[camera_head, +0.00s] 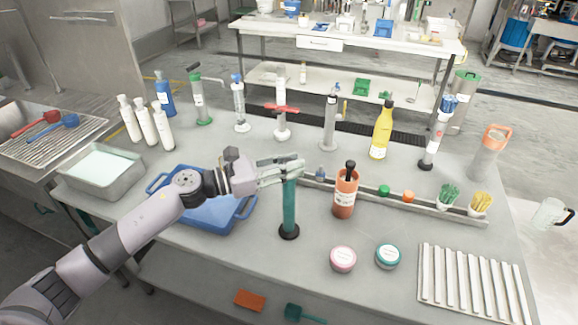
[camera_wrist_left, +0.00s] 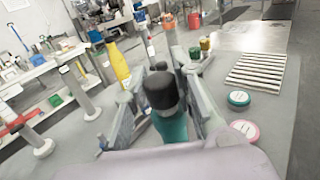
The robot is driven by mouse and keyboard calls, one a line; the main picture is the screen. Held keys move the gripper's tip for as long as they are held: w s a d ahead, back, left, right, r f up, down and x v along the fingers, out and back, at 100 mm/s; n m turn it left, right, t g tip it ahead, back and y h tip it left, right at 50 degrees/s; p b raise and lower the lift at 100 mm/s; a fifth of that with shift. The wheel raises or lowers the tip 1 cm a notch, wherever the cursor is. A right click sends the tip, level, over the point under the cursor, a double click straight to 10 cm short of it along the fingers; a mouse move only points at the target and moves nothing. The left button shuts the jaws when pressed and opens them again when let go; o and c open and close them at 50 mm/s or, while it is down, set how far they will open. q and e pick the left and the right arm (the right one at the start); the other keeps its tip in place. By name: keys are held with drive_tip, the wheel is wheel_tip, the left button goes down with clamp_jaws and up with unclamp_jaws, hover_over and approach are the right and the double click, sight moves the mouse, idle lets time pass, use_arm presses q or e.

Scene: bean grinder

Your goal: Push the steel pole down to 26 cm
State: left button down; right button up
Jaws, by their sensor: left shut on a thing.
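My left gripper (camera_head: 280,170) is shut around the top of a slim teal column (camera_head: 289,207), which stands upright on a round black base on the grey table. In the left wrist view the teal column (camera_wrist_left: 172,128) and its black top knob (camera_wrist_left: 160,90) sit between the fingers. A grey steel-coloured pole (camera_head: 330,125) stands upright on a round base further back, apart from the gripper. It also shows in the left wrist view (camera_wrist_left: 80,92). I see no height marks on either one. My right gripper is not in view.
An orange bottle (camera_head: 345,195) stands just right of the teal column. Two round tins, one pink-rimmed (camera_head: 343,258) and one teal-rimmed (camera_head: 388,256), lie in front. A blue tray (camera_head: 210,215) lies under the left arm. A white slatted rack (camera_head: 470,285) lies at the right.

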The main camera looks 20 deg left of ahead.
use_arm(q)
drive_tip(key=shift+f, duration=0.3)
drive_tip(key=c, duration=1.8)
unclamp_jaws()
drive_tip(key=o, duration=0.5)
drive_tip(key=shift+r, duration=0.1)
drive_tip(key=v, duration=1.2)
